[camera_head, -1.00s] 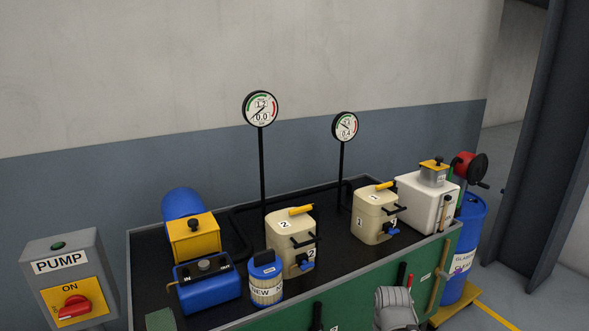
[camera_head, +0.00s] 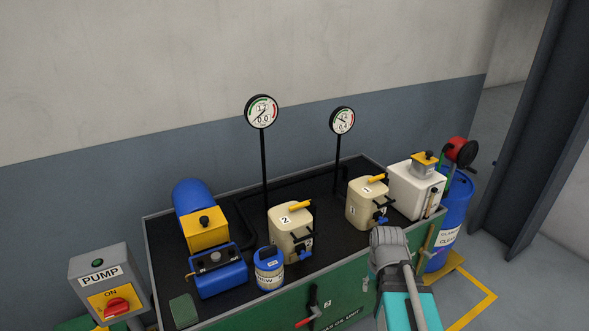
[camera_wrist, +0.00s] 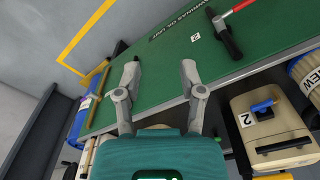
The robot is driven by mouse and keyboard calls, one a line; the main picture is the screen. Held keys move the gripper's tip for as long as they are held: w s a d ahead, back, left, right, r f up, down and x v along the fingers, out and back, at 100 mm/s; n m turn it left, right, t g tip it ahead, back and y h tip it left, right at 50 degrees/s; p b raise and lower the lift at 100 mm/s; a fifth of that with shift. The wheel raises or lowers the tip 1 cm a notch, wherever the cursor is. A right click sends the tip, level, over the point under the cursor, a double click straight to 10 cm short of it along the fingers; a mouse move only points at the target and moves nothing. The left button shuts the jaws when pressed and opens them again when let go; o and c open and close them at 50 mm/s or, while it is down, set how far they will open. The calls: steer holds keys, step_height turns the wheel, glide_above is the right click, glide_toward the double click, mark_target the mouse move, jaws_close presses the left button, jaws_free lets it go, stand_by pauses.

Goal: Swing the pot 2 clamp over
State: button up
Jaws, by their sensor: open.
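Pot 2 (camera_head: 290,232) is a cream container marked "2" on the dark bench top, standing upright. Its yellow clamp handle (camera_head: 299,206) lies across the lid, and it has a black side handle and a blue tap. In the wrist view pot 2 (camera_wrist: 258,133) shows at the right, with its blue tap (camera_wrist: 263,105) and black handle (camera_wrist: 283,146); its clamp is only partly seen at the bottom edge. My gripper (camera_wrist: 159,66) is open and empty, its fingers spread before the green bench front, apart from pot 2. In the head view my arm is at lower right.
Pot 1 (camera_head: 367,205) stands to the right of pot 2. A blue-lidded canister (camera_head: 269,268) stands close at its front left. Gauges on thin poles (camera_head: 264,165) rise behind. A red-handled lever (camera_head: 312,315) projects from the bench front.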

step_height(320, 180, up, 9)
steer(key=w+p, duration=0.2)
steer(key=p, duration=0.6)
step_height(320, 180, up, 7)
steer(key=m+p, duration=0.6)
steer(key=m, duration=0.5)
glide_above(295, 205)
steer(key=shift+s+d+f+g, duration=0.1)
steer(key=shift+d+f+g, duration=0.1)
steer(key=shift+d+g, duration=0.15)
steer(key=shift+a, duration=0.25)
steer(key=shift+f, duration=0.1)
step_height(295, 205, down, 8)
steer(key=b, duration=0.8)
steer(key=shift+f+b, duration=0.35)
